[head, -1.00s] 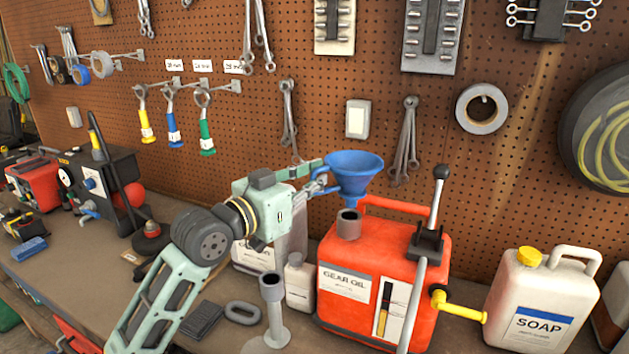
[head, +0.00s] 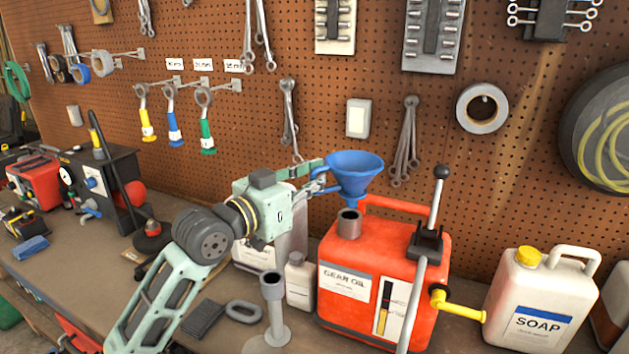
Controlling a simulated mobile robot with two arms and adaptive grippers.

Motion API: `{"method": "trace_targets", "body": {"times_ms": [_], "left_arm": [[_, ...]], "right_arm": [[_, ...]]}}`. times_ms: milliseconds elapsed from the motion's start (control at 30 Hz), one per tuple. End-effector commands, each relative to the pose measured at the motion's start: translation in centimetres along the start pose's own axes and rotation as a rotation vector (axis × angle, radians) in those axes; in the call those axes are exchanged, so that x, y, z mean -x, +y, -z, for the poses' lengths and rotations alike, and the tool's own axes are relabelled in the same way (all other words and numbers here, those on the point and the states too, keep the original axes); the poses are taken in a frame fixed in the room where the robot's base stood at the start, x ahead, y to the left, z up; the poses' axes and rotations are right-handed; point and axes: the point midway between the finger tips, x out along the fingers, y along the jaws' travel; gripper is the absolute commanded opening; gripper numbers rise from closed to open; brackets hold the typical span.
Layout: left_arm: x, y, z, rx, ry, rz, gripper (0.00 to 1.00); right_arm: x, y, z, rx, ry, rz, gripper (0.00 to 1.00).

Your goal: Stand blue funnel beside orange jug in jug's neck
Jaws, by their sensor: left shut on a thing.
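The blue funnel (head: 357,170) is upright, wide end up, its spout end just above the open neck (head: 349,222) of the orange jug. My left gripper (head: 322,184) is shut on the funnel at its left side. The orange jug (head: 345,257), labelled GEAR OIL, stands on the bench with a pump handle on its right. I cannot tell whether the spout tip has entered the neck. My right gripper is not in view.
A white SOAP jug (head: 530,300) stands to the right, near the yellow spout (head: 462,310). A small white bottle (head: 299,281) and a grey stand (head: 275,305) are left of the jug. The pegboard (head: 330,60) with hanging tools is close behind.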

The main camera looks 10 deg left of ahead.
Motion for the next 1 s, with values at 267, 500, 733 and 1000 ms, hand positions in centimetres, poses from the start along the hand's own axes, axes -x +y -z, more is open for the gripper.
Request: {"method": "trace_targets", "body": {"times_ms": [267,500,733,1000], "left_arm": [[0.0,0.0,-0.6,0.000,0.001,0.000,0.00],[0.0,0.0,-1.3,0.000,0.002,0.000,0.00],[0.0,0.0,-2.0,0.000,0.001,0.000,0.00],[0.0,0.0,-2.9,0.000,0.000,0.000,0.00]], "right_arm": [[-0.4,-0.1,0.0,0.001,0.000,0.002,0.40],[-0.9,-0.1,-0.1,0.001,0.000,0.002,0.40],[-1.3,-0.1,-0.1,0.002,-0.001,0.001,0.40],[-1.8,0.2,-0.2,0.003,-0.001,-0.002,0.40]]}}
